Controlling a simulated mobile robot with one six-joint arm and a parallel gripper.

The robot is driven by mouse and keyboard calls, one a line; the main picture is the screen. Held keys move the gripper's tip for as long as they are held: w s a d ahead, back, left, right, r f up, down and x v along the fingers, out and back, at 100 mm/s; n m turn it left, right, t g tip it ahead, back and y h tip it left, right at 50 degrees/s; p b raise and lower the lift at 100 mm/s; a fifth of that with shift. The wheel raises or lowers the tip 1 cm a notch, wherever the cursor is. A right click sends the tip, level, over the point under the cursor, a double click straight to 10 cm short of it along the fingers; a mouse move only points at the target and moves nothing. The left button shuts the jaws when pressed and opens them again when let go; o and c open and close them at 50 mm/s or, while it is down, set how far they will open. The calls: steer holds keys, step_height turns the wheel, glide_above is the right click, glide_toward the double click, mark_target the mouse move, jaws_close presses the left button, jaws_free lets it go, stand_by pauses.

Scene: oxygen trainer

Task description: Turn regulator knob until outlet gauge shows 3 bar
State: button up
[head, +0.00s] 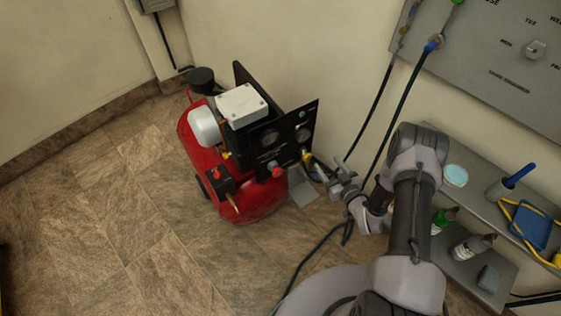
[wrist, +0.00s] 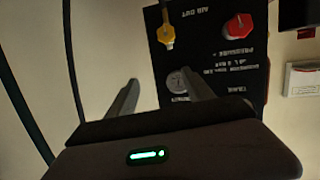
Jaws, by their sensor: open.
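The red regulator knob (head: 278,172) sits low on the black panel (head: 291,148) of a red compressor. In the wrist view the panel is upside down, with the red knob (wrist: 238,27) at the top right beside the word "PRESSURE". Two round gauges show in the head view, one at left (head: 270,138) and one at right (head: 303,135); their readings are too small to tell. One gauge (wrist: 179,82) shows in the wrist view, partly hidden by a finger. My gripper (head: 331,168) is open and empty, right of the panel and apart from the knob; its fingers (wrist: 159,78) show in the wrist view.
A yellow outlet fitting (head: 308,157) is on the panel between the knob and my gripper. Dark hoses (head: 376,105) hang along the wall at right. A grey shelf (head: 478,190) with bottles stands at far right. The tiled floor (head: 110,215) at left is clear.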

steer(key=s+a+f+n+y, duration=0.1)
steer(key=s+a+f+y, duration=0.2)
steer(key=s, duration=0.4)
steer(key=s+a+f+y, duration=0.1)
steer(key=s+a+f, duration=0.3)
steer(key=s, duration=0.3)
steer(key=t+b, duration=0.1)
steer(key=b, duration=0.5)
glide_toward(278, 173)
steer(key=x, duration=0.8)
steer(key=shift+w+f, duration=0.2)
steer(key=shift+f, duration=0.1)
steer(key=shift+w+a+r, duration=0.15)
steer(key=shift+w+a, duration=0.1)
steer(key=shift+w, duration=0.1)
steer(key=shift+n, duration=0.3)
jaws_close()
